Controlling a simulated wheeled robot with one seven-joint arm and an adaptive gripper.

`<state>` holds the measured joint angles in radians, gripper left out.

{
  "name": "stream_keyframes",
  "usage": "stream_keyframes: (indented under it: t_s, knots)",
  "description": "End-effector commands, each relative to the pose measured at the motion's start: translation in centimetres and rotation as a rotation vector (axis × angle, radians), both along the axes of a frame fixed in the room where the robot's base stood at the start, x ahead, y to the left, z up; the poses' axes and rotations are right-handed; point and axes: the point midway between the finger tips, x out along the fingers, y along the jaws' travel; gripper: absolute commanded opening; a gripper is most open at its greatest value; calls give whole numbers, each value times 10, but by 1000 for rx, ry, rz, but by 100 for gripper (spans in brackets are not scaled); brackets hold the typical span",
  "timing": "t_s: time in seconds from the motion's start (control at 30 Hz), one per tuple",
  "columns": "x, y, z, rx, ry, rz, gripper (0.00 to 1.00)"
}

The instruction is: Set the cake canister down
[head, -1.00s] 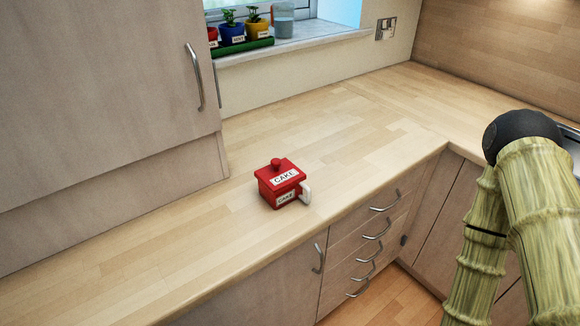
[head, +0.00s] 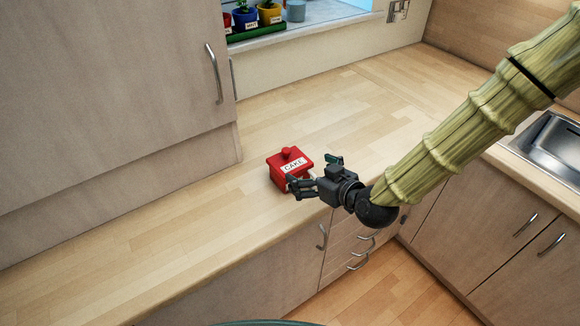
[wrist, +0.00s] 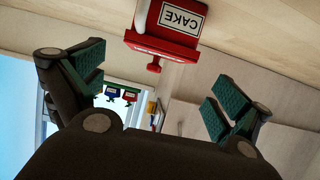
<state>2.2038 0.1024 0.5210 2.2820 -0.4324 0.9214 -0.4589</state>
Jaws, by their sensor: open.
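The cake canister (head: 290,166) is a small red box with a knobbed red lid and a white "CAKE" label. It stands upright on the wooden worktop in the head view. My gripper (head: 297,187) is at its front right side and hides its lower front and most of its handle. In the wrist view the canister (wrist: 168,30) appears upside down at the top, beyond the fingers. The fingers are spread wide there with nothing between the pads. I cannot tell whether a finger touches the canister.
The wooden worktop (head: 180,215) is clear to the left of and behind the canister. A tall cupboard (head: 110,80) stands at the left. Potted plants (head: 257,14) sit on the windowsill. A sink (head: 553,145) is at the right.

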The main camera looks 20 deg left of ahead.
Motion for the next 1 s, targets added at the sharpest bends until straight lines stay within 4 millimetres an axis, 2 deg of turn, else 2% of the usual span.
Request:
stream_keyframes:
  t_s: [0.3,0.67,1.0]
  knots:
    - [22,29,-14,-1,2,1,100]
    - [34,44,-20,0,3,0,100]
    - [56,69,-32,0,1,0,100]
